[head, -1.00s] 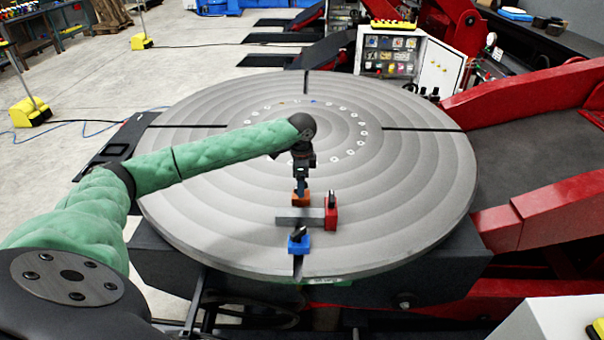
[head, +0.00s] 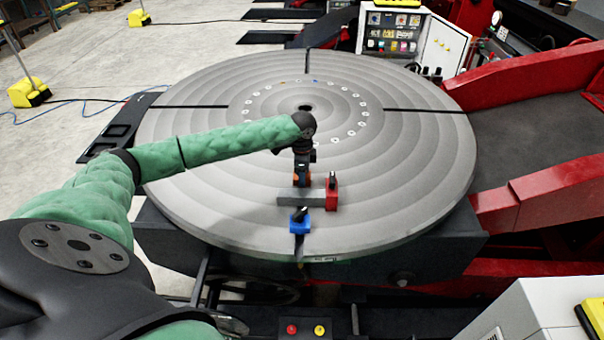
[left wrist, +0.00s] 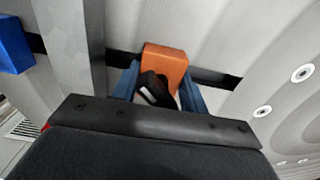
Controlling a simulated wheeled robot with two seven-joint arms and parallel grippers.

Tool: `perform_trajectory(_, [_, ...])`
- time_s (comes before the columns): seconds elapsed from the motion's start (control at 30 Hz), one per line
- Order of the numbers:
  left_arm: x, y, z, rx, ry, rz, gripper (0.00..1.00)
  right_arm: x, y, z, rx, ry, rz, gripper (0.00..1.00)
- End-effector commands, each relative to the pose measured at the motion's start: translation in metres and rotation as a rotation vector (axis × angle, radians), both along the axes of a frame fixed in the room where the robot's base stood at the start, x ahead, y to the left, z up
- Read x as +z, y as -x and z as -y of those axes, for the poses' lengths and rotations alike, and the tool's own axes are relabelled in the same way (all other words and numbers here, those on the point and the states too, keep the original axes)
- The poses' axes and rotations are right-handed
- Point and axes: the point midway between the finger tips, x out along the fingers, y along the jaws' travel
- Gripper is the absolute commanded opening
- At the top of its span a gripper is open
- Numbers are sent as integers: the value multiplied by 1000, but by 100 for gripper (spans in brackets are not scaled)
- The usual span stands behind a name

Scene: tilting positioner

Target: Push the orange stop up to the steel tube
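The orange stop (head: 302,181) sits in the dark slot of the round table, partly hidden by my left gripper in the head view. In the left wrist view the orange stop (left wrist: 165,62) shows between my left gripper's (left wrist: 163,75) blue fingers, which lie close against its sides, around its black handle. The grey steel tube (head: 292,199) lies across the slot on the near side of the stop. In the left wrist view, a gap separates the tube (left wrist: 65,50) from the stop. My right gripper is out of view.
A red stop (head: 332,195) stands at the tube's right end. A blue stop (head: 300,223) sits in the slot on the tube's near side. The rest of the grey table (head: 400,170) is clear. A control cabinet (head: 405,45) stands behind.

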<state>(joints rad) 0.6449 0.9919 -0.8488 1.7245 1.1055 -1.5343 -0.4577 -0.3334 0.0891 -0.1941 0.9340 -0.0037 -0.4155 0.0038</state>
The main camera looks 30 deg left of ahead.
Motion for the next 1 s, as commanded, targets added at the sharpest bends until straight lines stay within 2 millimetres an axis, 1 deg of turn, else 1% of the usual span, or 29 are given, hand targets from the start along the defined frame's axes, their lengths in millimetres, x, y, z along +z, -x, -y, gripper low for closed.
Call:
perform_trajectory(0.03, [0, 0, 0, 0, 0, 0, 20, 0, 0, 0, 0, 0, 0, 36])
perform_trajectory(0.13, [0, 0, 0, 0, 0, 0, 1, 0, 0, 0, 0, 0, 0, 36])
perform_trajectory(0.43, [1, 0, 0, 0, 0, 0, 1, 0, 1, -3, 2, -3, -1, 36])
perform_trajectory(1.0, [1, 11, 7, 0, 0, 0, 1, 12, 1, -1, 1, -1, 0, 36])
